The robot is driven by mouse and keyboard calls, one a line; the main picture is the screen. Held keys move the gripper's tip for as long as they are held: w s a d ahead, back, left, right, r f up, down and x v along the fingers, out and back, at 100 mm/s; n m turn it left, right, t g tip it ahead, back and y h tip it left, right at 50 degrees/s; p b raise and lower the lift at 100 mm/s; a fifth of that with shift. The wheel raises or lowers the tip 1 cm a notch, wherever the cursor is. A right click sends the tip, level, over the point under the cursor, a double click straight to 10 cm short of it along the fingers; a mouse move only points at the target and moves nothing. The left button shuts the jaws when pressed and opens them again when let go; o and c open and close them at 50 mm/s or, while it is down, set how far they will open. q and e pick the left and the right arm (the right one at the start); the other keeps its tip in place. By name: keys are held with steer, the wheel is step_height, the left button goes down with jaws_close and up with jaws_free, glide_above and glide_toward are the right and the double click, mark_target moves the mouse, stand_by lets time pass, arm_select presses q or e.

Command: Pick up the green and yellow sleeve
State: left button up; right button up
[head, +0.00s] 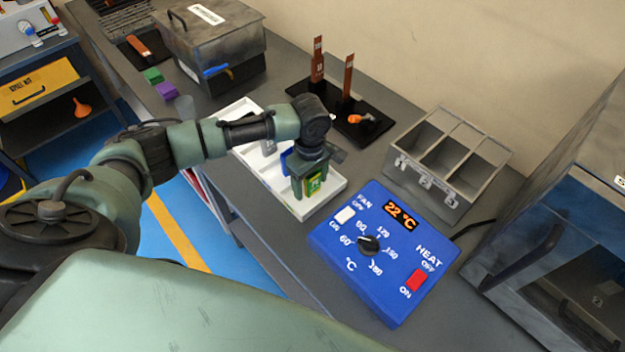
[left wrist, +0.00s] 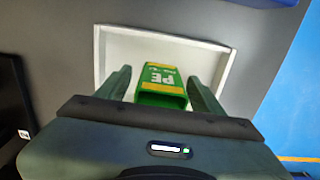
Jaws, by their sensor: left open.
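The green and yellow sleeve (head: 315,186) stands in the near end of the white tray (head: 329,198). It shows larger in the left wrist view (left wrist: 162,82), with "PE" lettering and an open end facing the camera. My left gripper (head: 310,179) is over the near end of the tray, pointing down. Its fingers are open, one on each side of the sleeve. In the left wrist view, gaps show between the sleeve and both fingers. I cannot tell exactly how deep the fingers reach along it. My right gripper is not in view.
A blue piece (head: 285,160) and a grey piece (head: 268,147) are in the tray behind the gripper. A blue control box (head: 335,245) reading 22 °C stands close on the right. Beyond are a metal three-bay bin (head: 425,185) and a black board (head: 375,118) with upright copper bars.

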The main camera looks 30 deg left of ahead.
arm_select(q)
steer(key=c, duration=1.4)
steer(key=shift+r, duration=0.15)
